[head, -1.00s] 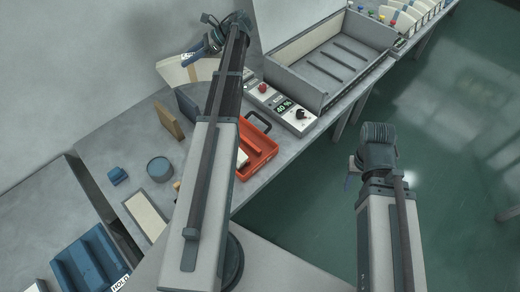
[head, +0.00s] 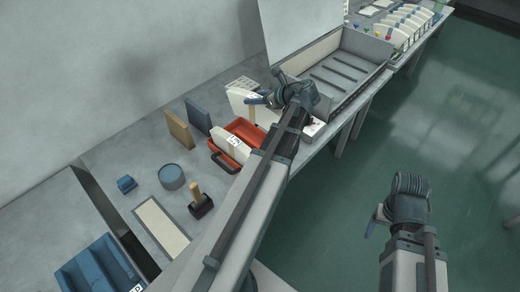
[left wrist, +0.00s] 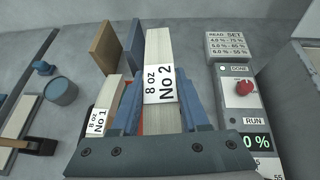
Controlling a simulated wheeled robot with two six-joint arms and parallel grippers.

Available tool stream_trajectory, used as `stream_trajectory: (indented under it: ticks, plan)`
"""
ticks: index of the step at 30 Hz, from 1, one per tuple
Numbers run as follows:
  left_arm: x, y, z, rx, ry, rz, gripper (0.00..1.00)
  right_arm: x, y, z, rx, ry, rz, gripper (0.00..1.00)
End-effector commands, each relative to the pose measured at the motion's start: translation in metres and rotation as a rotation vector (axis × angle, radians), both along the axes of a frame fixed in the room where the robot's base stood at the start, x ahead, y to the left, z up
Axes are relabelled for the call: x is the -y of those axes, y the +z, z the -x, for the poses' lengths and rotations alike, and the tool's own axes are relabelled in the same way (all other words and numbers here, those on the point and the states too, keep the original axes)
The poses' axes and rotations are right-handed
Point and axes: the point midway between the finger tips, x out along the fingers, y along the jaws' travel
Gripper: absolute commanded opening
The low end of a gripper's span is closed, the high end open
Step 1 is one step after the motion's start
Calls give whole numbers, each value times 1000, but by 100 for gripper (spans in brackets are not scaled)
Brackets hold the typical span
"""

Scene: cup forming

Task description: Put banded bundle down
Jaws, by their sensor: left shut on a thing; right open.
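My left gripper (head: 262,99) is shut on a cream banded bundle (head: 238,103). In the left wrist view the bundle (left wrist: 159,48) stands between the two blue fingers (left wrist: 160,108), its white band reading "8 oz No 2". It is beyond the red tray (head: 221,160) in the head view; I cannot tell whether its lower edge touches the table. A second bundle (head: 232,150), labelled "8 oz No 1" in the left wrist view (left wrist: 108,98), lies in the red tray. My right gripper (head: 378,219) is open and empty over the floor at the right.
A brown board (head: 178,130) and a blue-grey board (head: 198,117) stand left of the held bundle. A control box (left wrist: 237,92) and a settings card (left wrist: 230,46) are right of it. A grey feed tray (head: 378,76) stands beyond. A round tin (head: 171,178) is nearer.

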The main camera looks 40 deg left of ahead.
Motion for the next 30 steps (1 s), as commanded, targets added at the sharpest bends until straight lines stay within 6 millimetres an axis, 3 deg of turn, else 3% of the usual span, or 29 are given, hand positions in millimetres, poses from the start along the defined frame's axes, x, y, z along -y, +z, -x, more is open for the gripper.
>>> stream_trajectory:
  ticks: [2,6,13,24,30]
  plan:
    - [13,-7,4,0,-63,-7,0,0,-9,0,0,0,0,75]
    - [21,-8,1,0,-111,-11,0,0,-10,0,0,0,0,75]
    - [21,-15,-1,-1,-112,-11,0,0,-17,0,0,0,0,75]
    - [21,-65,-1,0,-111,-11,0,0,-67,0,0,0,0,75]
    - [21,-71,-1,0,-111,-11,0,0,-73,0,0,0,0,75]
